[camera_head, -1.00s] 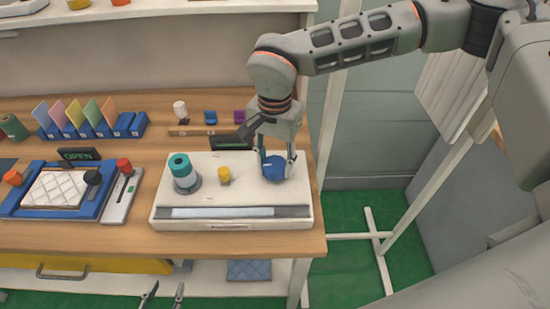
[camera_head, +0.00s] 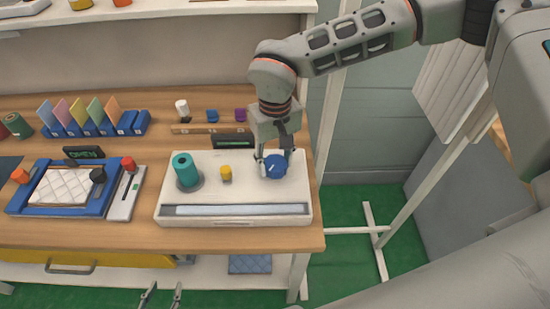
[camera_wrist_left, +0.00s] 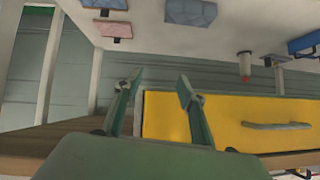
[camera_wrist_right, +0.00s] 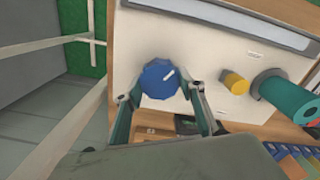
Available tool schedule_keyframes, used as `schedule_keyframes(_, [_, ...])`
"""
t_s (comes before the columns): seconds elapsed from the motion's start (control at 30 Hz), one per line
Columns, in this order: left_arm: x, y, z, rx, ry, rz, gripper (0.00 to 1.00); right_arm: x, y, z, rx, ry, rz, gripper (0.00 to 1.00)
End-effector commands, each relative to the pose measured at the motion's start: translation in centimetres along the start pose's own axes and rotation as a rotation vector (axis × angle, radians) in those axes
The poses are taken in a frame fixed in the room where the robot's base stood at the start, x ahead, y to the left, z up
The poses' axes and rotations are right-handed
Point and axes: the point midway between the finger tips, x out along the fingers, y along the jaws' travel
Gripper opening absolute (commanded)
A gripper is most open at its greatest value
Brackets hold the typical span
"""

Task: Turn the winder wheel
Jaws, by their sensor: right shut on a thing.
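The winder is a white box (camera_head: 175,211) on the wooden table, with a blue faceted knob-like wheel (camera_head: 277,168) at the right of its top. A teal spool (camera_head: 186,171) and a small yellow knob (camera_head: 226,173) stand to its left. My right gripper (camera_head: 273,163) comes from above and is shut on the blue wheel. In the right wrist view the wheel (camera_wrist_right: 160,79) sits between the two fingers, and a white mark shows on its top. My left gripper (camera_head: 161,298) is open and empty, low in front of the table; its fingers (camera_wrist_left: 160,88) stand apart in the left wrist view.
A dark display (camera_head: 232,142) stands behind the box. A blue frame with a white quilted pad (camera_head: 63,187) lies to the left, beside a slider unit (camera_head: 124,196). Colored cards (camera_head: 77,112) stand at the back. A yellow drawer (camera_wrist_left: 220,122) is under the tabletop.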

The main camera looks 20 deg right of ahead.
Motion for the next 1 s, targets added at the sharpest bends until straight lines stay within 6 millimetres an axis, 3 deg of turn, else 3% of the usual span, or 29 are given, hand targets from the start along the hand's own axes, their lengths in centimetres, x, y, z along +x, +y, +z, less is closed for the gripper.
schedule_keyframes(0.33, [-0.03, -0.14, 0.07, -0.002, -0.002, -0.003, 0.4, -0.18, -0.02, -0.15, -0.132, 0.004, -0.001, 0.18])
schedule_keyframes(0.87, [-0.07, -0.56, 0.25, 0.013, -0.004, -0.003, 0.4, -0.18, -0.01, -0.16, -0.153, 0.005, 0.0, 0.18])
schedule_keyframes(0.9, [-0.06, -0.56, 0.24, 0.012, -0.004, -0.003, 0.4, -0.18, -0.01, -0.16, -0.153, 0.004, 0.0, 0.47])
schedule_keyframes(0.93, [-0.05, -0.56, 0.22, 0.012, -0.003, -0.003, 0.4, -0.18, -0.01, -0.16, -0.153, 0.004, 0.0, 0.55])
schedule_keyframes(1.0, [-0.03, -0.56, 0.17, 0.012, -0.003, -0.003, 0.4, -0.15, -0.01, -0.13, -0.152, 0.004, 0.0, 0.56])
